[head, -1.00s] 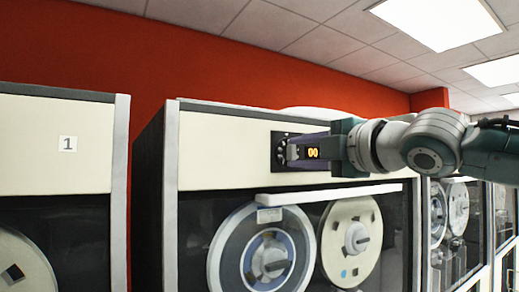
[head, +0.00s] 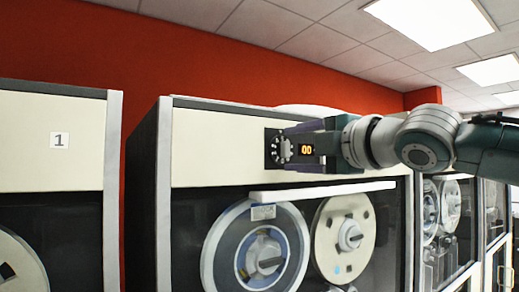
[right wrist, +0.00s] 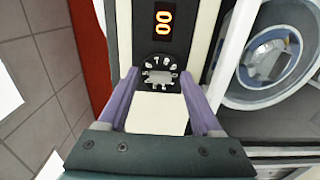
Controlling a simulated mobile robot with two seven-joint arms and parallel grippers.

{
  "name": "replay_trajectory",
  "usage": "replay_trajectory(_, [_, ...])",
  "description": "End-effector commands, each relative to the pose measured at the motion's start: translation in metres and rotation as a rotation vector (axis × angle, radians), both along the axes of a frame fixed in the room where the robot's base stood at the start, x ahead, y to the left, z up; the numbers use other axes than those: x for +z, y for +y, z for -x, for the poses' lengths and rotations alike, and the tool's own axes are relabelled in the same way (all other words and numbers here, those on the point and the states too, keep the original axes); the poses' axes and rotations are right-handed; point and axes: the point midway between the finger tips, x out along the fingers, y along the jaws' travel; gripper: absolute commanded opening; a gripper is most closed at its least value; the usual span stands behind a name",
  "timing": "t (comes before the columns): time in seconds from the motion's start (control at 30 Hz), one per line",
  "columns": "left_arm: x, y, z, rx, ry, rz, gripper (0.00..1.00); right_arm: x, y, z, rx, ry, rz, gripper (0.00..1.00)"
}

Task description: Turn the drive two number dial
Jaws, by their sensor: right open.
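The number dial (head: 283,150) is a grey knob on a black plate at the top of the middle tape drive cabinet. A lit display (head: 306,150) beside it reads 00 in orange. My right gripper (head: 291,146) is open, with one purple finger above the dial and one below it. In the right wrist view the tips of the open gripper (right wrist: 159,74) lie on either side of the dial (right wrist: 160,74), with gaps at both sides. Contact cannot be told. The display (right wrist: 164,23) shows above the dial there. My left gripper is not in view.
A white bar (head: 322,191) crosses the glass front above two tape reels (head: 255,255). More drives stand at the right.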

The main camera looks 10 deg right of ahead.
Motion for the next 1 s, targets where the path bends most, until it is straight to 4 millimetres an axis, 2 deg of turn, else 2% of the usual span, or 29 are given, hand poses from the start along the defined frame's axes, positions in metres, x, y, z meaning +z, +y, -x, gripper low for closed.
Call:
replay_trajectory(0.17, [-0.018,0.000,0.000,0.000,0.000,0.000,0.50,-0.005,-0.007,0.018,0.000,-0.002,0.002,0.66])
replay_trajectory(0.4, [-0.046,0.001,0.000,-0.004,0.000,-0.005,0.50,-0.007,-0.023,0.059,-0.002,-0.003,0.004,0.66])
replay_trajectory(0.6, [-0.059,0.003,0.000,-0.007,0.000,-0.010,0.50,-0.003,-0.031,0.084,-0.001,-0.002,0.002,0.66])
replay_trajectory(0.73, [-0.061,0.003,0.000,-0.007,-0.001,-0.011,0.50,-0.002,-0.033,0.090,-0.001,0.000,0.001,0.66])
replay_trajectory(1.0, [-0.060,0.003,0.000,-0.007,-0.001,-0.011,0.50,0.000,-0.033,0.091,0.000,0.001,0.000,0.66])
